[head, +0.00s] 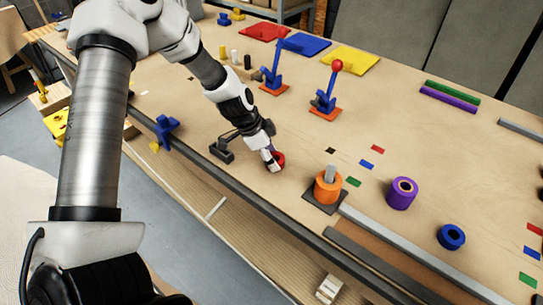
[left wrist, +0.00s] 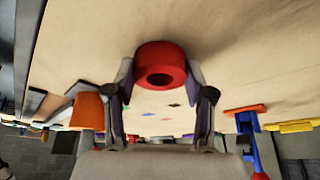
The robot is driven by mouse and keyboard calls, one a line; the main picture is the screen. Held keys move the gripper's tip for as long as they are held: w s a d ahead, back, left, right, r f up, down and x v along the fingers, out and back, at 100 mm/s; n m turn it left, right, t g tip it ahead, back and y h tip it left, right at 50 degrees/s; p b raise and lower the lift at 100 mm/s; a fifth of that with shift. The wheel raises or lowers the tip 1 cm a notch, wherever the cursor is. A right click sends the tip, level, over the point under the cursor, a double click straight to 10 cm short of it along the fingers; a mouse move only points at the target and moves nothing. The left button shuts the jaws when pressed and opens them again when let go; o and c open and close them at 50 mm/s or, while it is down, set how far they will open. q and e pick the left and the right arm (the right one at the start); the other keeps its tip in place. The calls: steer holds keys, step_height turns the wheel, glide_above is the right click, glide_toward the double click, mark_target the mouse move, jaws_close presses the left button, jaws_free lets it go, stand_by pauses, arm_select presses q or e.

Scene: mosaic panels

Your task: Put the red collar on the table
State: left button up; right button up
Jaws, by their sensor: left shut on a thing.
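The red collar (head: 279,158) is a short ring with a round hole, seen close up in the left wrist view (left wrist: 160,56). My left gripper (head: 272,161) is shut on it, with one finger on each side of the ring. In the head view the collar is at or just above the wooden table (head: 320,240), near its front edge; I cannot tell if it touches. The gripper partly hides the collar in the head view. My right gripper is not in view.
An orange collar (head: 327,188) sits around a grey peg to the right of my left gripper. A purple collar (head: 402,194) and a blue collar (head: 451,237) stand farther right. A dark grey fixture (head: 222,151) is just left of the gripper. Levers (head: 326,101) stand behind.

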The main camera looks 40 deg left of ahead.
arm_select(q)
steer(key=shift+f, duration=0.15)
steer(key=o, duration=1.5)
steer(key=shift+r+p, duration=0.4)
steer(key=shift+r, duration=0.15)
steer(key=p+v, duration=0.3)
steer(key=v, duration=0.8)
steer(key=shift+s+a, duration=0.15)
steer(key=shift+s, duration=0.05)
